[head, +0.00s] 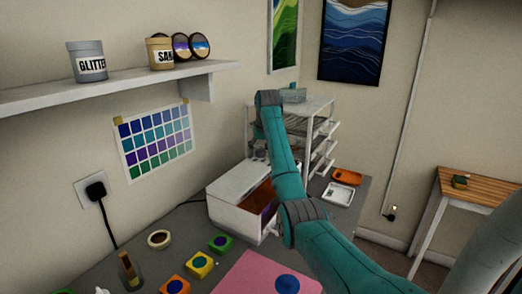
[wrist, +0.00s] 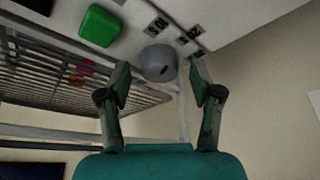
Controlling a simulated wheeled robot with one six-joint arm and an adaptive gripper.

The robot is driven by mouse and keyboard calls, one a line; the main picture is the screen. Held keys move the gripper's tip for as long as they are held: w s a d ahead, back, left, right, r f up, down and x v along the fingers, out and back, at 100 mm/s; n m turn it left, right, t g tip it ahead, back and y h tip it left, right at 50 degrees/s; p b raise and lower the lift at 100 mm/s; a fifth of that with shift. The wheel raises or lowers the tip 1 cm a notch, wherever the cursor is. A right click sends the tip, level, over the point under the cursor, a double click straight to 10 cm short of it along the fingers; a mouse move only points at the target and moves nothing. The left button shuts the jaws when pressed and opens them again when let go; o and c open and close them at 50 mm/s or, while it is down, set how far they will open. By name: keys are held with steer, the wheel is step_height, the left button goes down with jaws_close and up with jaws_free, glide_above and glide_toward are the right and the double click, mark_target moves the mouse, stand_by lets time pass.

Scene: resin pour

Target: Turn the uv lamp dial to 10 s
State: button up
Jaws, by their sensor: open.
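The grey round dial (wrist: 158,63) sits on a white panel (wrist: 225,22) in the wrist view, with a dark mark on its lower right side. In the head view my arm reaches toward the white shelf unit (head: 318,104), and the dial and fingertips cannot be made out.
A wire rack (wrist: 75,70) lies left of the fingers in the wrist view. In the head view, a white box (head: 232,212) stands beside my arm, with colored blocks (head: 200,264), a tape roll (head: 159,239) and a pink mat (head: 250,272) nearby. A wall shelf (head: 120,85) overhangs the left.

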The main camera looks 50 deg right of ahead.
steer(key=shift+f, duration=0.15)
steer(key=shift+c, duration=0.2)
steer(key=c, duration=1.1)
steer(key=shift+d+n, duration=0.1)
steer(key=shift+n, duration=0.7)
steer(key=shift+n+t+y, duration=0.4)
steer(key=shift+n+y, duration=0.4)
steer(key=shift+n, duration=0.7)
steer(key=o, duration=1.1)
steer(key=shift+o, duration=0.2)
